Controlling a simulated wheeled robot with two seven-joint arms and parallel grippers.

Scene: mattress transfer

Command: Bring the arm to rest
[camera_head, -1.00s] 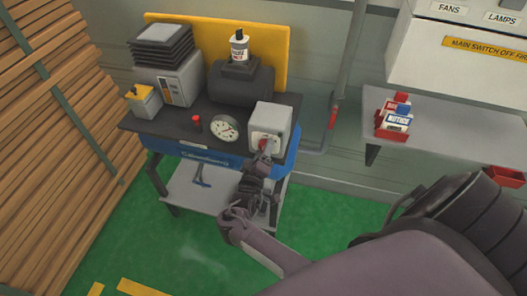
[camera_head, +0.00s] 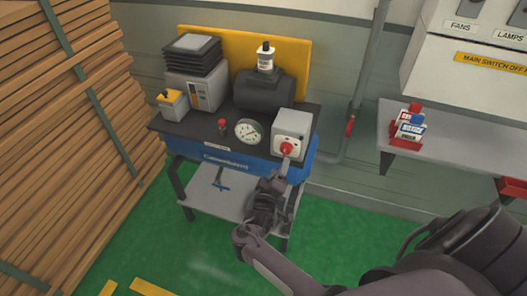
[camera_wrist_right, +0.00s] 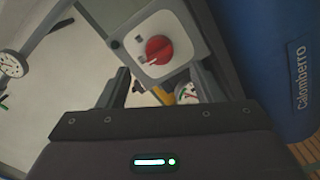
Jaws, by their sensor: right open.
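My right gripper (camera_head: 284,170) is open and empty, just in front of and below the red knob (camera_head: 287,148) on the light grey switch box (camera_head: 293,125). In the right wrist view, the two dark fingers of the right gripper (camera_wrist_right: 162,88) stand apart. The red round knob (camera_wrist_right: 158,50) on its pale plate shows beyond them, and a clear gap seems to lie between. My right arm comes in from the lower right of the head view. My left gripper is not in view.
The box stands on a blue-fronted workbench (camera_head: 235,164) with a dial gauge (camera_head: 248,131), a dark tank (camera_head: 262,92) and other gear. Stacked planks (camera_head: 60,150) fill the left. A grey shelf (camera_head: 455,150) with small boxes is at right. Green floor (camera_head: 350,220) lies open in front.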

